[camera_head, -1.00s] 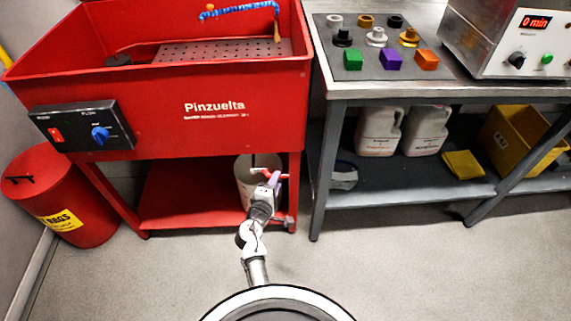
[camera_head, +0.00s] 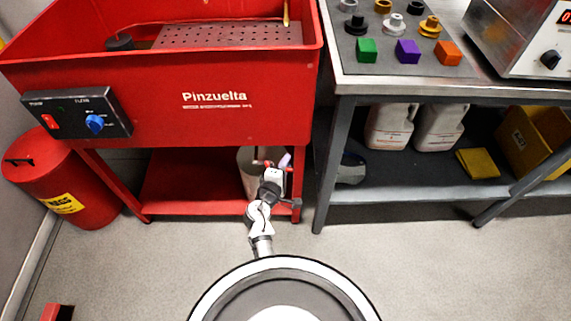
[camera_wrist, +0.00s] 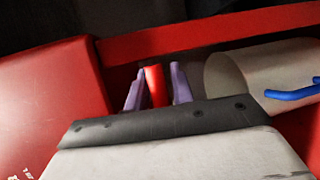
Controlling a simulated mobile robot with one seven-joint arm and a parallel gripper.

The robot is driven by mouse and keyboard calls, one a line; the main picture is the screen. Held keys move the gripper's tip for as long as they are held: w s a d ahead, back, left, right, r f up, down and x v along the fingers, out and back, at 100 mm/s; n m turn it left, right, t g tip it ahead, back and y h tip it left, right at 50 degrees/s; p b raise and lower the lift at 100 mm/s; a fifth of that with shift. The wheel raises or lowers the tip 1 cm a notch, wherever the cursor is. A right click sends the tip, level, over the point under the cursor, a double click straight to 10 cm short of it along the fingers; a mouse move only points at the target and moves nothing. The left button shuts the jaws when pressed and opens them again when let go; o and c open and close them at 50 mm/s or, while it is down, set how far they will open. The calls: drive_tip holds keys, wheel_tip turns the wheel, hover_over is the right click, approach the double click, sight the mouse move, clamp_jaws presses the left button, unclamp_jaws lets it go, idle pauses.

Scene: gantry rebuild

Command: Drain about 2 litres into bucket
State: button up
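The red parts washer (camera_head: 210,125), marked "Pinzuelta", stands at the left. A pale bucket (camera_head: 247,180) is on its lower shelf at the right side, partly hidden by my arm. It also shows at the right of the wrist view (camera_wrist: 235,80), beside my gripper. My gripper (camera_wrist: 157,85) has purple fingers on both sides of a red handle (camera_wrist: 155,84). The handle lies close to the fingers, but whether they grip it is unclear. Red pipework shows by the gripper in the head view (camera_head: 262,163). The liquid level and the bucket's inside are not visible.
A red bin (camera_head: 75,185) stands left of the washer. A steel bench (camera_head: 400,89) stands at the right, with jugs (camera_head: 388,127) and a yellow bin (camera_head: 530,135) on its lower shelf. The grey floor (camera_head: 420,265) is clear in front.

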clamp_jaws()
drive_tip(key=shift+f, duration=0.1)
wheel_tip(320, 180, down, 6)
drive_tip(key=a+m+g+y+b, duration=0.1)
drive_tip(key=a+m+y, duration=0.1)
drive_tip(key=m, duration=0.4)
drive_tip(key=shift+a+y, duration=0.25)
drive_tip(key=shift+y, duration=0.55)
